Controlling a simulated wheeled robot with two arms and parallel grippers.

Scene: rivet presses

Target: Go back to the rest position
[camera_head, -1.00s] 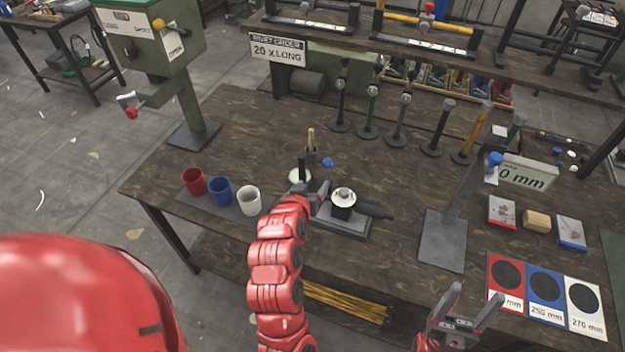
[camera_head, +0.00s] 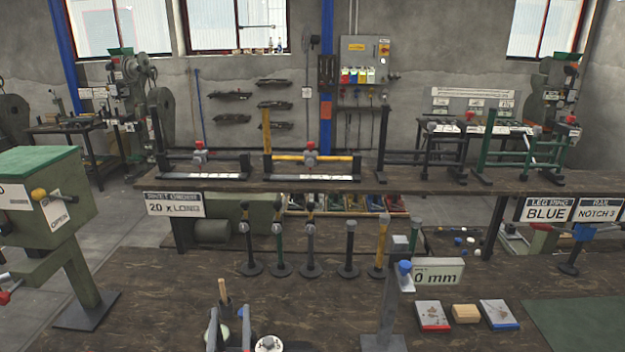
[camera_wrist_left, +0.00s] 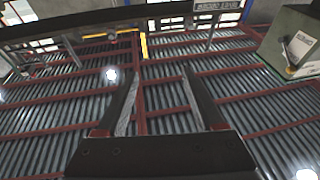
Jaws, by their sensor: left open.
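My left gripper (camera_head: 229,318) stands at the bottom edge of the head view, fingers pointing up and apart. It is in front of the workbench's (camera_head: 150,310) near part. In the left wrist view its two fingers (camera_wrist_left: 158,76) are spread with nothing between them, against the ceiling. My right gripper is outside the head view.
A green press (camera_head: 50,205) stands at left. Several upright posts (camera_head: 311,245) and a grey stand (camera_head: 390,310) are on the bench. A raised shelf (camera_head: 350,185) spans behind.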

